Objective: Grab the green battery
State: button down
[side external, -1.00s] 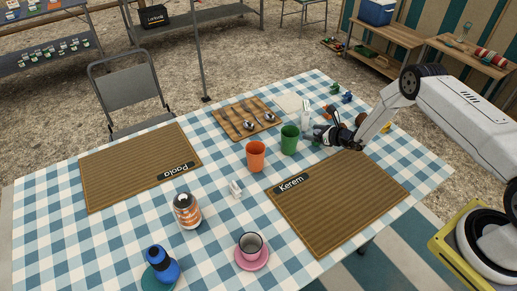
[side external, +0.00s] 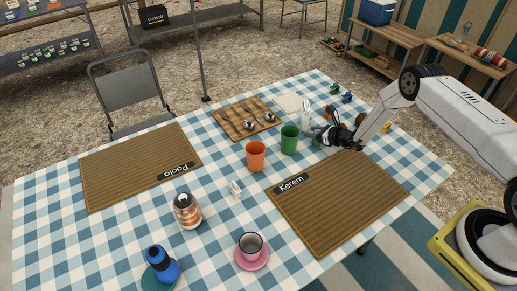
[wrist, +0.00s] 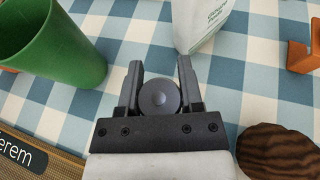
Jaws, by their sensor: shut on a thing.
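My gripper (side external: 322,135) is low over the far right of the checked table, just right of the green cup (side external: 289,140). In the wrist view my gripper (wrist: 160,72) has both fingers against the sides of a round grey end with a raised nub, the battery (wrist: 160,97) seen end-on. Its green side does not show there. In the side view a small green patch shows at the fingertips, and the rest is hidden by the gripper. I cannot tell whether it touches the table.
The green cup (wrist: 52,45) is close on the left in the wrist view. A white bottle or carton (wrist: 202,22) stands ahead, an orange piece (wrist: 300,56) to the right, and a brown ribbed object (wrist: 277,152) at lower right. Kerem's mat (side external: 340,205) lies in front.

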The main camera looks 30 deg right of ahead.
jog(key=shift+r, duration=0.15)
jog(key=shift+r, duration=0.7)
jog(key=s+a+r, duration=0.2)
jog(key=s+r, duration=0.9)
jog(key=s, duration=0.3)
jog(key=shift+a+r, duration=0.15)
jog(key=shift+w, duration=0.1)
dwell(0.3)
